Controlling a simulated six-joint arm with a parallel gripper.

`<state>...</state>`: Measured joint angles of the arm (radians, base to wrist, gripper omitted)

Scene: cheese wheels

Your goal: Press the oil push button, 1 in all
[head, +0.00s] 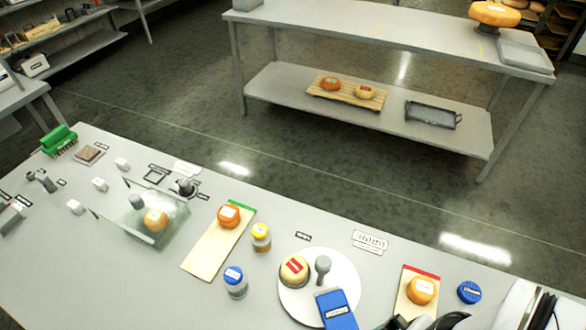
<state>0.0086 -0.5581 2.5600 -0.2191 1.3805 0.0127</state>
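No label legible here lets me tell which thing is the oil push button. A small jar with a yellow labelled cap (261,231) and a jar with a blue labelled cap (234,276) stand near the middle of the grey table (130,270). A dark round piece with a grey knob (185,187) stands further left. A blue labelled disc (469,292) lies at the right. Black and white parts of what looks like my gripper (425,322) show at the bottom edge, left of the blue disc. They are cut off, and the fingertips are unclear.
Boards with orange cheeses (228,216) (422,290) lie either side. A glass-like cover (165,238) stands left. White-and-black parts of my arm fill the lower right.

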